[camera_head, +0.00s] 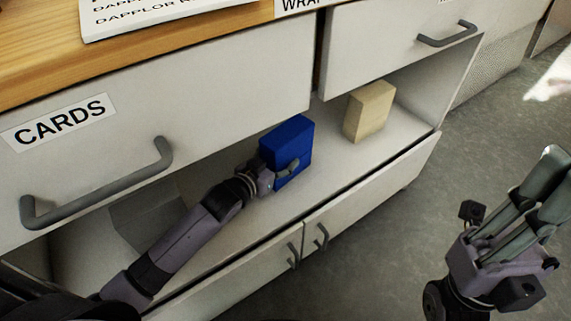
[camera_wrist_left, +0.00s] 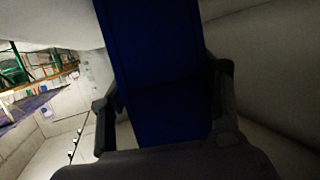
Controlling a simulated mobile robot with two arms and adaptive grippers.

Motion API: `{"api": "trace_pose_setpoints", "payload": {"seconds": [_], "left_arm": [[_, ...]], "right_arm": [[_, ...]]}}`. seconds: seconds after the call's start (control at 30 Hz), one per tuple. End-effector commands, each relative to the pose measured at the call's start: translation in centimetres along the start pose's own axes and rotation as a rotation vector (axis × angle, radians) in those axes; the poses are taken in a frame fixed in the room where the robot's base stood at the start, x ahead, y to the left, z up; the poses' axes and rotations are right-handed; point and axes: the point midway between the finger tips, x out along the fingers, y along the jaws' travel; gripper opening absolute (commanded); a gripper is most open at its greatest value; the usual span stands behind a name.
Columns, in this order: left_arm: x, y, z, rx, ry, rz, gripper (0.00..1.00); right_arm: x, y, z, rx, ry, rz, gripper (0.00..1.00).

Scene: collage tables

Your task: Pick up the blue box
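The blue box (camera_head: 288,150) stands upright on the open shelf under the drawers. My left gripper (camera_head: 283,172) is at the box's near left side, with a finger against its front face. In the left wrist view the blue box (camera_wrist_left: 160,75) fills the space between the two fingers of my left gripper (camera_wrist_left: 165,108). The fingers lie along both of its sides, and it looks gripped. The box seems to rest on the shelf or just above it; I cannot tell which. My right gripper (camera_head: 545,190) is off to the right over the floor, its fingers partly cut off by the frame edge.
A beige box (camera_head: 369,111) stands on the same shelf (camera_head: 335,150), right of the blue box. The CARDS drawer (camera_head: 150,110) and its handle (camera_head: 98,190) overhang the shelf at left. Closed cabinet doors (camera_head: 370,200) are below.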

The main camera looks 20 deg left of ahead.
Motion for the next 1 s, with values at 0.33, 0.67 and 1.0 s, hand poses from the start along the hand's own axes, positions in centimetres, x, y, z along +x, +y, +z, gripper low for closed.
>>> {"api": "trace_pose_setpoints", "payload": {"seconds": [0.33, 0.67, 1.0], "left_arm": [[0.0, 0.0, 0.1, 0.0, -0.003, -0.001, 0.25], [0.0, 0.0, 0.0, 0.0, -0.001, 0.0, 0.14], [-1.4, -0.1, -4.6, 0.001, 0.003, -0.001, 0.14]], "right_arm": [[0.0, 0.0, 0.0, 0.0, 0.0, 0.0, 0.0], [0.0, 0.0, 0.0, 0.0, 0.0, 0.0, 0.0], [0.4, 0.1, -0.6, 0.005, -0.053, 0.022, 0.0]]}}
